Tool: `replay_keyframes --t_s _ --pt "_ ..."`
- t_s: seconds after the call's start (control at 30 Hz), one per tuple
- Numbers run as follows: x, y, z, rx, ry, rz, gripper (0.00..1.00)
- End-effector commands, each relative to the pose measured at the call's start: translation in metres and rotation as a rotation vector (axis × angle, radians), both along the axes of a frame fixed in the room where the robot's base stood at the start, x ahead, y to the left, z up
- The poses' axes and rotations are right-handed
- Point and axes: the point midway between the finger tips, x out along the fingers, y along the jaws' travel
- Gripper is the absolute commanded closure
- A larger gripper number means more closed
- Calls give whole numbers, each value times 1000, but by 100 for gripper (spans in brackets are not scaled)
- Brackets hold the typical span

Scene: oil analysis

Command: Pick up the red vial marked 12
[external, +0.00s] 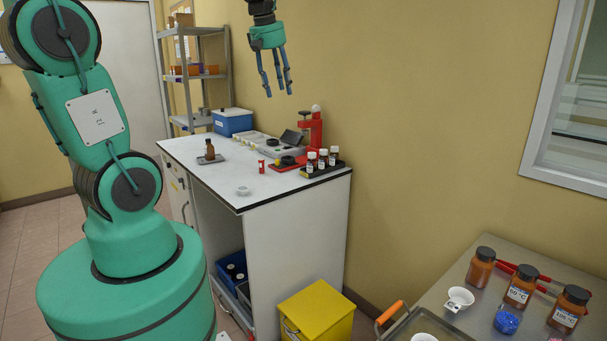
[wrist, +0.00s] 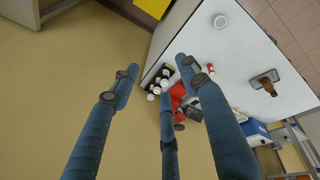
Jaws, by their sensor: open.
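A small red vial (external: 262,166) stands on the white worktop (external: 215,180), in front of the red and grey apparatus. Its marking is too small to read. In the wrist view a small red vial (wrist: 211,69) shows on the worktop to the right of my fingers. My gripper (external: 279,90) hangs high above the worktop, in front of the yellow wall, with its blue fingers pointing down. In the wrist view my gripper (wrist: 158,80) has its fingers spread apart with nothing between them, well away from the vial.
A black rack of brown bottles (external: 322,170) stands at the worktop's right edge beside the red apparatus (external: 311,130). A white dish (external: 243,191) and a brown bottle (external: 209,149) on a pad stand nearby. A blue box (external: 232,122) stands at the back.

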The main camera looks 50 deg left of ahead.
Motion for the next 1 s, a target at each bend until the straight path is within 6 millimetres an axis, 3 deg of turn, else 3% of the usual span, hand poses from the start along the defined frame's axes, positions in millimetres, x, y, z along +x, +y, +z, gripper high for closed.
replay_keyframes --t_s 0.2,0.5,1.0 --pt "40 49 -22 -70 29 281 55" --pt "85 120 -62 -154 59 669 55" --pt "128 251 -162 -259 103 1325 55"
